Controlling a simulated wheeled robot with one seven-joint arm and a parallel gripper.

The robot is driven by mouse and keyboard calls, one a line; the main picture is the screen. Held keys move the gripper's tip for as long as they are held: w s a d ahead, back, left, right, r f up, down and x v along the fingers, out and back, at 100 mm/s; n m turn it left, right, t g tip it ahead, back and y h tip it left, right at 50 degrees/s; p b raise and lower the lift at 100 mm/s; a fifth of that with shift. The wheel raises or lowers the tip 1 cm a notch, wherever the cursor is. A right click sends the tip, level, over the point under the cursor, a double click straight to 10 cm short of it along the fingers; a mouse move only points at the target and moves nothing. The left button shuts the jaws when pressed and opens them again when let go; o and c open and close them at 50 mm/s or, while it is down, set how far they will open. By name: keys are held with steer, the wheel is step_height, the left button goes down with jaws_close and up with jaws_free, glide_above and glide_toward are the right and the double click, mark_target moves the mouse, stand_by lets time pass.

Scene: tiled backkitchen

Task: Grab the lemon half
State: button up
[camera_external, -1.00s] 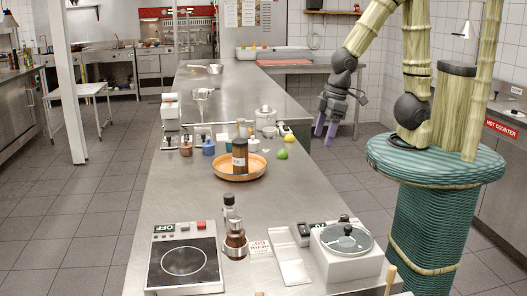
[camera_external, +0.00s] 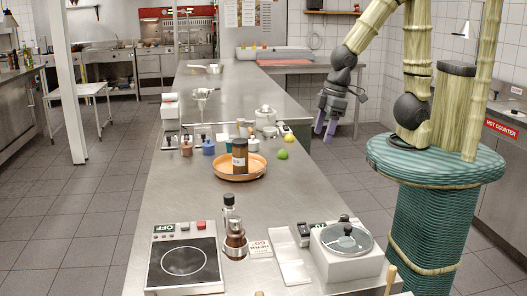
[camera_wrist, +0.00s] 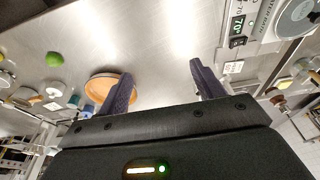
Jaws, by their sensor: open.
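A small yellow piece, which looks like the lemon half (camera_external: 288,137), lies near the right edge of the steel counter (camera_external: 200,240). A green lime-like fruit (camera_external: 282,154) lies just in front of it and also shows at the upper left of the wrist view (camera_wrist: 54,60). My gripper (camera_external: 324,131) is open and empty, its purple fingers pointing down to the right of the counter edge, apart from the yellow piece. In the wrist view the two fingers (camera_wrist: 161,72) stand apart with nothing between them. I cannot clearly make out the lemon half there.
An orange round tray (camera_external: 228,177) holding a dark jar (camera_external: 240,156) stands left of the fruit. Small bottles and a white pot (camera_external: 265,116) stand behind.

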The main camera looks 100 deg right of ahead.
steer(key=w+d+f+n+t+h+b, duration=0.2)
steer(key=d+n+h, duration=0.15)
steer(key=d, duration=1.15)
steer(key=w+d+f+n+t+h+b, duration=0.1)
steer(key=d+n+h+b, duration=0.3)
steer(key=d, duration=1.2)
steer(key=s+d+r+n+t+h+b, duration=0.1)
steer(key=s+d+r+n, duration=0.2)
steer(key=s+d+n, duration=0.45)
steer(key=s+d+r+n+t+h+b, duration=0.15)
steer(key=s+d+r+n, duration=0.3)
steer(key=n, duration=0.65)
step_height(320, 180, down, 22)
steer(key=shift+w+d+h, duration=0.2)
steer(key=shift+w+h, duration=0.05)
steer(key=shift+h, duration=0.05)
steer(key=shift+t, duration=0.25)
